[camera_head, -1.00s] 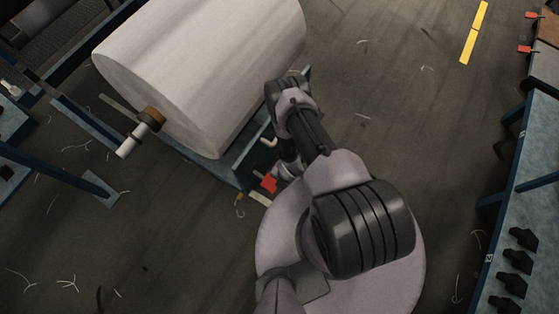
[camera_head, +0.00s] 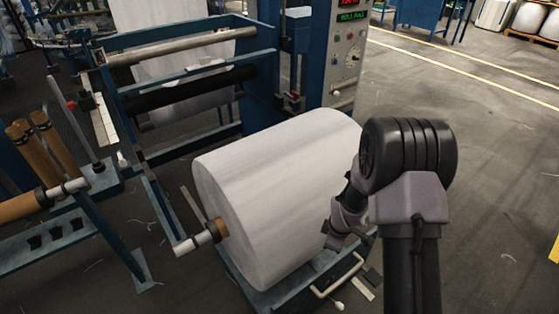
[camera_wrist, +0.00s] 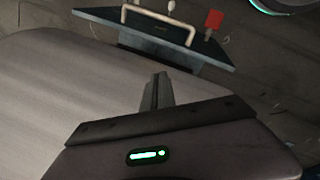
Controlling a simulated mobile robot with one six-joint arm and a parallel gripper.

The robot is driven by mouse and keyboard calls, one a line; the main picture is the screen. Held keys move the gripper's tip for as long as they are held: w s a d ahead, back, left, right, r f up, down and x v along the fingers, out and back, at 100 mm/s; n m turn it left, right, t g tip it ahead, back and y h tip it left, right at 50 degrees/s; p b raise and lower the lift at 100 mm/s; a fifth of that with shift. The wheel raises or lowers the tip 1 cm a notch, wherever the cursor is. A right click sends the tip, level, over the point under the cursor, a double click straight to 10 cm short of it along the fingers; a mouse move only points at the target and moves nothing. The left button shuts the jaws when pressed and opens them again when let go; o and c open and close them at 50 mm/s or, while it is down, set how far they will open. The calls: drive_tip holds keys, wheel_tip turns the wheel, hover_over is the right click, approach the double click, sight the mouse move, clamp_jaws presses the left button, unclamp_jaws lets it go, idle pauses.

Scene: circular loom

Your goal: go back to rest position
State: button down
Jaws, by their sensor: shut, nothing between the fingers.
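My arm reaches up along the right side of the head view, beside a large white roll. My gripper (camera_wrist: 158,90) shows in the wrist view with its narrow fingers together and nothing between them. In the head view its fingers cannot be made out behind my arm. The white roll (camera_head: 280,190) lies on a blue cart and fills the left of the wrist view (camera_wrist: 60,100). I cannot tell how far the fingers are from it.
The blue cart (camera_head: 325,280) has a pale handle, which also shows in the wrist view (camera_wrist: 158,22) near a red pedal (camera_wrist: 213,20). A blue loom frame (camera_head: 190,140) and a control panel (camera_head: 347,50) stand beyond the roll. Open floor (camera_head: 490,130) lies to the right.

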drive_tip(key=s+a+r+m+t, duration=0.1)
drive_tip(key=s+r+m, duration=0.2)
drive_tip(key=r, duration=0.6)
drive_tip(key=s+a+r+m, duration=0.1)
drive_tip(key=s+r+m, duration=0.2)
drive_tip(key=r, duration=0.5)
drive_tip(key=s+a+r+m+t, duration=0.1)
drive_tip(key=s+r+m, duration=0.2)
drive_tip(key=r, duration=0.6)
drive_tip(key=s+a+r+m+y, duration=0.1)
drive_tip(key=s+r+m, duration=0.3)
drive_tip(key=s, duration=0.4)
drive_tip(key=s+a+r+m+t+y, duration=0.1)
drive_tip(key=s+a+r+m, duration=0.2)
drive_tip(key=s, duration=0.5)
drive_tip(key=shift+s+r+m, duration=0.3)
drive_tip(key=shift+r+m, duration=0.5)
drive_tip(key=shift+r, duration=0.1)
